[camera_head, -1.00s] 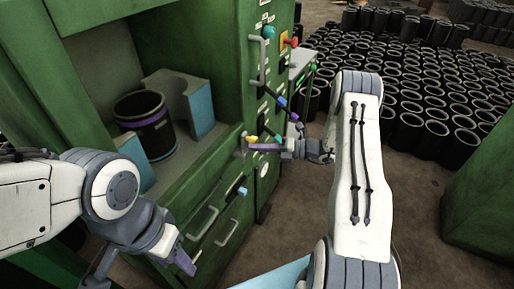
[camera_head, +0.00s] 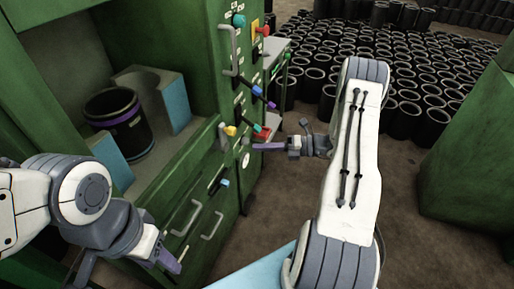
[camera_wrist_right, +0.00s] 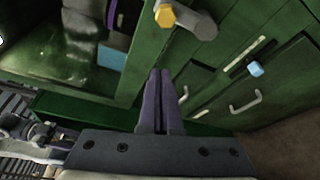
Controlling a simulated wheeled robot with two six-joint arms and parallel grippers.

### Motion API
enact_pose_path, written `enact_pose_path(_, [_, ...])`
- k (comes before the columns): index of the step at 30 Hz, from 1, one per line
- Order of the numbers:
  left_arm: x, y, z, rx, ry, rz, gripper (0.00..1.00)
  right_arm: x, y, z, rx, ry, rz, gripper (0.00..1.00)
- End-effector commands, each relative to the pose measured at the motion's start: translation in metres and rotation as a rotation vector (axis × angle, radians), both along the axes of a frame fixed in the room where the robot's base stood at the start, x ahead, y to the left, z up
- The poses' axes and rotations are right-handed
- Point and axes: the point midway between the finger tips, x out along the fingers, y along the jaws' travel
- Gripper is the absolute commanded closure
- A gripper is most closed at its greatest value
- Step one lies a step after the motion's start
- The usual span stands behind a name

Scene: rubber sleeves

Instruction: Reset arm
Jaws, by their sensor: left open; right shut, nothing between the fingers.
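My right arm (camera_head: 350,165) reaches forward over the floor. Its gripper (camera_head: 258,146) is shut and empty, pointing left at the green machine's control panel (camera_head: 240,100). In the right wrist view, its two purple fingers (camera_wrist_right: 157,78) lie together, with the yellow-tipped knob (camera_wrist_right: 165,15) beyond them. That yellow knob (camera_head: 230,130) is left of the fingertips in the head view, with a visible gap. My left gripper (camera_head: 168,262) is open and empty at the lower left, in front of the machine's drawers; its fingers are partly hidden.
A black sleeve with a purple band (camera_head: 117,118) stands in the machine's recess beside a grey-and-blue curved block (camera_head: 160,95). Drawer handles (camera_head: 186,218) stick out below. Many black sleeves (camera_head: 405,120) cover the floor behind. A green cabinet (camera_head: 470,150) stands right. Brown floor between is clear.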

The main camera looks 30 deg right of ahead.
Motion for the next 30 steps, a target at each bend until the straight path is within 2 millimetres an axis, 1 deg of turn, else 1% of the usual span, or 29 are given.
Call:
enact_pose_path(11, [0.000, 0.000, 0.000, 0.000, 0.000, 0.000, 0.50, 0.000, 0.001, 0.000, -0.001, -0.001, 0.001, 1.00])
enact_pose_path(14, [0.000, 0.000, 0.002, 0.000, 0.000, 0.000, 0.50, 0.001, 0.012, 0.007, -0.032, -0.020, 0.045, 1.00])
enact_pose_path(17, [0.000, 0.000, 0.005, 0.000, 0.000, 0.000, 0.50, -0.003, 0.048, 0.025, -0.132, -0.090, 0.189, 1.00])
enact_pose_path(18, [0.000, 0.000, 0.008, 0.000, 0.000, 0.000, 0.50, -0.007, 0.070, 0.036, -0.191, -0.136, 0.280, 1.00])
enact_pose_path(20, [0.000, 0.000, 0.011, 0.000, 0.000, 0.000, 0.50, -0.020, 0.107, 0.054, -0.296, -0.238, 0.451, 1.00])
enact_pose_path(21, [0.000, 0.000, 0.014, 0.000, 0.000, 0.000, 0.50, -0.032, 0.132, 0.066, -0.368, -0.320, 0.579, 1.00])
enact_pose_path(23, [0.000, 0.000, 0.017, 0.000, 0.000, 0.000, 0.50, -0.054, 0.166, 0.081, -0.465, -0.457, 0.777, 1.00])
enact_pose_path(24, [0.000, 0.000, 0.019, 0.000, 0.000, 0.000, 0.50, -0.071, 0.185, 0.090, -0.522, -0.557, 0.908, 1.00])
enact_pose_path(26, [0.000, 0.000, 0.022, 0.000, 0.000, 0.000, 0.50, -0.097, 0.208, 0.103, -0.594, -0.719, 1.103, 1.00])
enact_pose_path(27, [0.000, 0.000, 0.025, 0.000, 0.000, 0.000, 0.50, -0.115, 0.221, 0.111, -0.635, -0.836, 1.232, 1.00])
enact_pose_path(29, [0.000, 0.000, 0.028, 0.000, 0.000, 0.000, 0.50, -0.142, 0.235, 0.122, -0.681, -1.021, 1.424, 1.00])
enact_pose_path(30, [0.000, 0.000, 0.030, 0.000, 0.000, 0.000, 0.50, -0.159, 0.242, 0.129, -0.702, -1.153, 1.550, 1.00])
